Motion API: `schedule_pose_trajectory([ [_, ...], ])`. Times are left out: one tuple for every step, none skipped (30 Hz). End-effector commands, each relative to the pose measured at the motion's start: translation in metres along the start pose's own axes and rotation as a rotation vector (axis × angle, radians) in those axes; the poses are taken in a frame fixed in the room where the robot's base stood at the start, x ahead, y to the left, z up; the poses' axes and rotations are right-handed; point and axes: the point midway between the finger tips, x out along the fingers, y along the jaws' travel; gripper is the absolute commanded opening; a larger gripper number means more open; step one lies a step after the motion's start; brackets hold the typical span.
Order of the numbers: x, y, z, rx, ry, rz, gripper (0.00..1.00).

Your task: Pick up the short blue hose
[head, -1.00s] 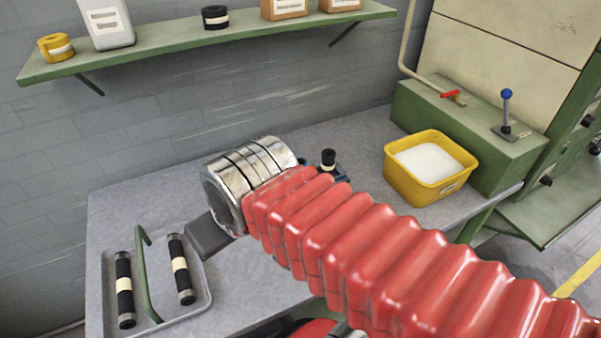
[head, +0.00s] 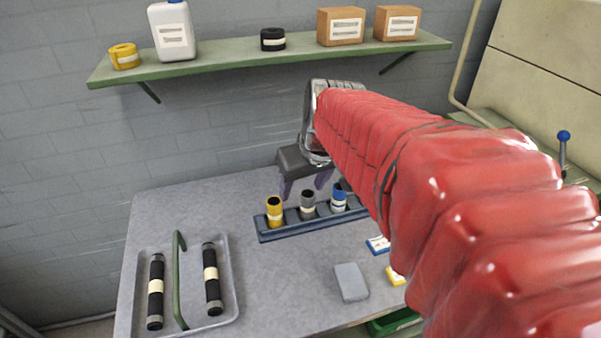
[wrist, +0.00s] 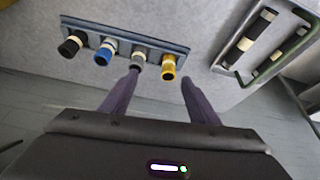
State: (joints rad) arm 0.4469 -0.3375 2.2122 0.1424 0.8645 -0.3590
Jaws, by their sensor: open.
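The short blue hose (head: 339,198) stands upright in a dark blue rack (head: 272,235), with a pale band around it. It also shows in the wrist view (wrist: 105,53), between a black hose (wrist: 72,45) and a grey hose (wrist: 139,62). A yellow hose (wrist: 168,67) stands at the rack's other end. My gripper (wrist: 158,80) is open and empty. In the wrist view its fingers appear on either side of the grey and yellow hoses, with the blue hose outside them. In the head view my red arm hides the rack's right end.
A grey tray (head: 228,300) with two long black hoses and a green handle is on the left of the bench. A grey block (head: 351,282) and small blue and yellow items lie in front of the rack. A green shelf (head: 220,66) with boxes hangs above.

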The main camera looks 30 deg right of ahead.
Motion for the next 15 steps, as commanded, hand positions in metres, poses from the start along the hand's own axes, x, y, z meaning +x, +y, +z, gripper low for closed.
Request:
schedule_pose_trajectory([
  [0.006,0.018,-0.006,0.021,-0.009,0.007,0.55],
  [0.009,0.028,-0.009,0.028,-0.011,0.01,0.55],
  [0.013,0.042,-0.014,0.04,-0.015,0.014,0.55],
  [0.016,0.052,-0.017,0.049,-0.017,0.017,0.55],
  [0.019,0.063,-0.019,0.056,-0.019,0.019,0.55],
  [0.023,0.077,-0.022,0.067,-0.021,0.024,0.55],
  [0.026,0.088,-0.024,0.075,-0.023,0.026,0.55],
  [0.029,0.098,-0.025,0.083,-0.024,0.029,0.55],
  [0.033,0.111,-0.027,0.092,-0.026,0.031,0.55],
  [0.035,0.119,-0.028,0.097,-0.027,0.034,0.55],
  [0.037,0.127,-0.028,0.102,-0.027,0.036,0.55],
  [0.039,0.136,-0.028,0.108,-0.028,0.038,0.55],
  [0.041,0.141,-0.028,0.111,-0.029,0.039,0.55],
  [0.042,0.146,-0.029,0.114,-0.029,0.04,0.55],
  [0.043,0.15,-0.029,0.116,-0.028,0.04,0.55],
])
